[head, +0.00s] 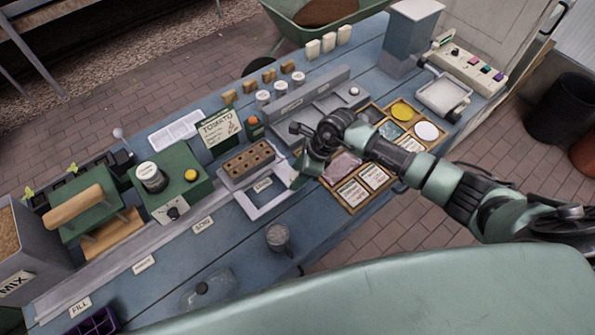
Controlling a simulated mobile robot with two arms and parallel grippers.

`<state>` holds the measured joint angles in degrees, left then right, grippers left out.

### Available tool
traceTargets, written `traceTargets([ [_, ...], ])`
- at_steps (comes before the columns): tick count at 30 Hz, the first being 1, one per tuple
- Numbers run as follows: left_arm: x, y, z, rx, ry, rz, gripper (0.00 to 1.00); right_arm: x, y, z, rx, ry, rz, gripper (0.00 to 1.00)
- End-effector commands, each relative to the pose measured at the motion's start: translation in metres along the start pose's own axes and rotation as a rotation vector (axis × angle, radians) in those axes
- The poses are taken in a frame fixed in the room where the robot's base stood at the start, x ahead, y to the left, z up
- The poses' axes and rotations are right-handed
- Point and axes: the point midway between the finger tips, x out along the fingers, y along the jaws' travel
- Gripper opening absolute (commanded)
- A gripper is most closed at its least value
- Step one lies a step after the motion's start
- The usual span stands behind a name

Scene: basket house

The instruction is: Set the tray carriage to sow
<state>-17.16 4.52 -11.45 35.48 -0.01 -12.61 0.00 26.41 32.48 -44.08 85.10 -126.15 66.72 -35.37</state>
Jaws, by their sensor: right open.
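The tray carriage (262,211) is a pale frame on the long rail, at the right-hand part of the row of labels. A grey tray with a brown, holed top (248,165) sits at its back edge. A small label (263,185) lies in the frame; its text is too small to read. Further left along the rail is another label (203,224), which seems to read SOW. My right gripper (298,166) is open and empty, just right of the carriage, with a green finger close to its right end. I cannot tell whether they touch. My left gripper is out of view.
A seed box (362,190) is under my right arm. The rail's left stretch looks clear.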

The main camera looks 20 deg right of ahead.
Motion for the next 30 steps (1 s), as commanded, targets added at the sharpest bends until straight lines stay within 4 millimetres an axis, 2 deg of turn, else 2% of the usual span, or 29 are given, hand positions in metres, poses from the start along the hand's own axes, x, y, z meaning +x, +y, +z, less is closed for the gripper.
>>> traceTargets([
  [4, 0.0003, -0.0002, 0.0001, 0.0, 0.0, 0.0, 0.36, 0.0002, 0.0002, 0.0001, 0.0, -0.001, 0.0, 0.51],
  [5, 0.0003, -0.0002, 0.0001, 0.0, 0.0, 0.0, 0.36, 0.0002, 0.0002, 0.0001, 0.0, -0.001, 0.0, 0.48],
  [10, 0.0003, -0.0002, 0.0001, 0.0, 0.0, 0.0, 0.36, -0.0001, 0.0001, 0.0003, 0.0, -0.001, 0.0, 0.01],
  [30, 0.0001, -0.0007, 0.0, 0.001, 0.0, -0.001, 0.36, -0.0008, -0.0003, 0.0009, 0.0, -0.002, -0.001, 0.0],
])
